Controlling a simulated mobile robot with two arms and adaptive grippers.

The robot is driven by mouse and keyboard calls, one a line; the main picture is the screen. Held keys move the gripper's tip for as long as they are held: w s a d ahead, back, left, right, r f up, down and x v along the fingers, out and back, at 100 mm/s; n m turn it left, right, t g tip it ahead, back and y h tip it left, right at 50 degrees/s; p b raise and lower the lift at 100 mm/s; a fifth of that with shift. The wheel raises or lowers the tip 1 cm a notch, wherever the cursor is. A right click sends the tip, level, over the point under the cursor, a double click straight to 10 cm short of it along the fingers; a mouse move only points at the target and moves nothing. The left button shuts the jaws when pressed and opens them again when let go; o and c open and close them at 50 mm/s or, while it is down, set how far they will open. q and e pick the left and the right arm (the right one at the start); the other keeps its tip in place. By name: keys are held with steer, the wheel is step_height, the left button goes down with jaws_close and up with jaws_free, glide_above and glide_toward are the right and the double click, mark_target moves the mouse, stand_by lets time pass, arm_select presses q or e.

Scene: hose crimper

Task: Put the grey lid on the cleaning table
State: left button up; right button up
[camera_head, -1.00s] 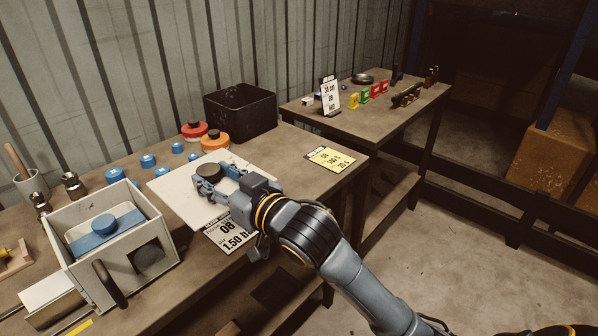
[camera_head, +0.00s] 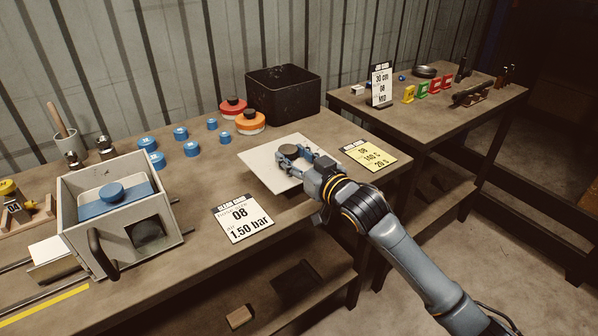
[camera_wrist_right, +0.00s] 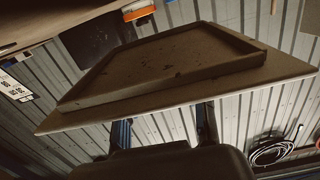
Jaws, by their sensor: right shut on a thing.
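The grey lid (camera_head: 262,166) shows in the head view as a pale flat plate with a dark round knob (camera_head: 289,151). My right gripper (camera_head: 293,157) is shut on the knob and holds the lid level over the right part of the near table (camera_head: 310,129). In the right wrist view the lid (camera_wrist_right: 255,85) shows as a wide brownish plate with a rimmed square part. The fingers (camera_wrist_right: 165,128) of my right gripper are seen beside it, their tips hidden behind it. The gap between lid and table is hard to judge. My left gripper is not in view.
A grey open-topped box (camera_head: 120,215) with a blue inside stands at left. A black bin (camera_head: 284,94), red and orange lidded pots and several blue caps stand behind. A white card (camera_head: 242,218) and yellow card (camera_head: 369,155) flank the lid. Another table (camera_head: 440,118) stands at right.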

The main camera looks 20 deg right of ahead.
mark_target(300, 163)
steer(key=shift+w+d+f, duration=0.3)
steer(key=shift+w+f, duration=0.15)
steer(key=shift+f, duration=0.15)
steer(key=shift+w+d+f, duration=0.3)
steer(key=shift+w+f, duration=0.15)
steer(key=shift+f, duration=0.15)
steer(key=shift+w+d+f, duration=0.15)
steer(key=shift+f, duration=1.65)
steer(key=shift+f, duration=0.1)
steer(key=o, duration=1.3)
steer(key=shift+f, duration=0.1)
steer(key=v, duration=1.2)
steer(key=shift+r, duration=0.2)
